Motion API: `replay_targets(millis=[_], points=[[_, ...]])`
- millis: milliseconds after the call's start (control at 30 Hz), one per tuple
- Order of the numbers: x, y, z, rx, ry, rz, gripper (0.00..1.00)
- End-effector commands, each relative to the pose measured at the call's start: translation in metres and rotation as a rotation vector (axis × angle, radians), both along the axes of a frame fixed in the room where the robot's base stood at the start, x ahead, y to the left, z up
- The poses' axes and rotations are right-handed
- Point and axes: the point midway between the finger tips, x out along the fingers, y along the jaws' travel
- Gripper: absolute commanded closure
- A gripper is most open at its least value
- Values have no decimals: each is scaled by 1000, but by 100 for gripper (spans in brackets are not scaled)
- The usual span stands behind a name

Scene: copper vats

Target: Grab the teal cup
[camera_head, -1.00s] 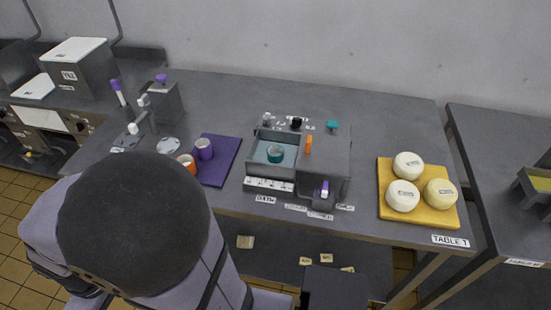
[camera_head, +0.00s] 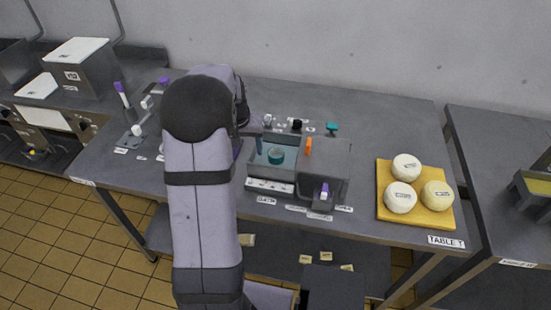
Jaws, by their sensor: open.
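Beside the bath, the box holds an orange item (camera_head: 308,146) and a white-and-purple item (camera_head: 324,191). A small teal item (camera_head: 332,127) stands behind. Several round white and yellowish pieces lie on a yellow board (camera_head: 414,219). Clear table lies between.

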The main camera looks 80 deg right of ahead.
Motion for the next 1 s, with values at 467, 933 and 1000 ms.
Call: replay_targets(millis=[467, 933, 1000], points=[[-84, -45, -2, -34, -6, -186, 38], [-83, -50, -22, -33, -5, -184, 38], [-83, -50, -25, -32, -5, -184, 38]])
